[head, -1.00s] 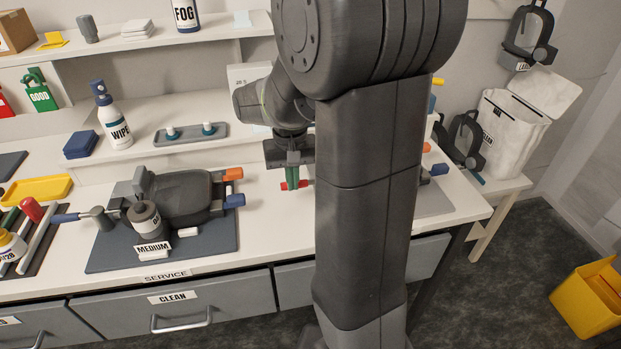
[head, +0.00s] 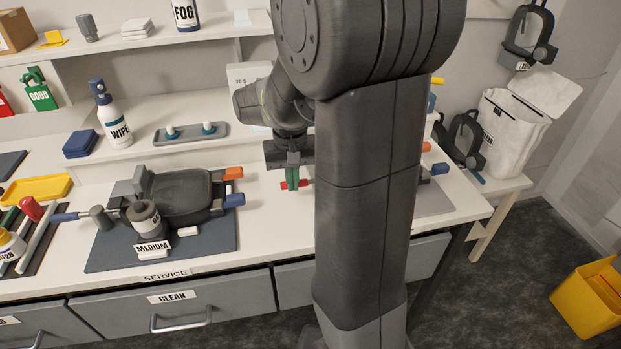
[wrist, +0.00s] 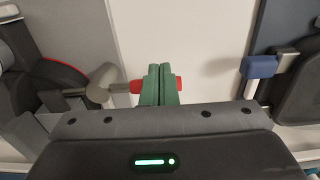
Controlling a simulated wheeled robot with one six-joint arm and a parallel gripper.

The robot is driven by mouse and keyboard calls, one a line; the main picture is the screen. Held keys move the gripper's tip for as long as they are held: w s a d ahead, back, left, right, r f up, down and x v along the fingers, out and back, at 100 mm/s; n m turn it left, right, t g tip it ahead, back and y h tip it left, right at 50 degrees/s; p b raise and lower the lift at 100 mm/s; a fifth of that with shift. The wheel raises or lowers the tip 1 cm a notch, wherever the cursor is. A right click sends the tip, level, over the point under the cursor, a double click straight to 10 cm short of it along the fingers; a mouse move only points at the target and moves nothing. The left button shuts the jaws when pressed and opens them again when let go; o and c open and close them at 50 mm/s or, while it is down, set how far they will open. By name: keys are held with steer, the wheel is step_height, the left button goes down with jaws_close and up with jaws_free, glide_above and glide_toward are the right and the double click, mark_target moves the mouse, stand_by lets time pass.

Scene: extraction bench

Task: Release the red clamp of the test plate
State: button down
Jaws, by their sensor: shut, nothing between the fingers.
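In the head view the red handle (head: 303,183) also shows beside the fingers. My gripper (wrist: 160,75) is shut with its fingers together, across the handle; whether they touch it I cannot tell. The dark test plate (wrist: 50,75), with a red curved edge, lies at the left of the wrist view. My arm hides most of it in the head view.
A dark unit marked MEDIUM (head: 185,190) stands on a grey mat (head: 110,262), with orange and blue handles. Its blue handle (wrist: 258,67) is at the right of the wrist view. White bench (wrist: 205,45) is clear between the mats. A shelf stands behind.

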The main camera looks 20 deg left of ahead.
steer(key=shift+f+b, duration=1)
steer(key=shift+f, duration=0.75)
steer(key=shift+w+a+r+p, duration=0.1)
steer(key=shift+w+a+p, duration=0.4)
steer(key=shift+w+a, duration=0.55)
steer(key=shift+w+a+p, duration=0.25)
steer(key=shift+w, duration=0.4)
steer(key=shift+w+a+p, duration=0.2)
steer(key=shift+w+a, duration=0.05)
steer(key=shift+w, duration=0.4)
steer(key=shift+w+a+p, duration=0.1)
steer(key=shift+w+p, duration=0.2)
steer(key=shift+w, duration=0.65)
steer(key=shift+w+d+p, duration=0.15)
steer(key=shift+w+p, duration=0.15)
steer(key=shift+w, duration=0.6)
steer(key=shift+w+d+p, duration=0.15)
steer(key=shift+w+p, duration=0.15)
steer(key=shift+w, duration=0.6)
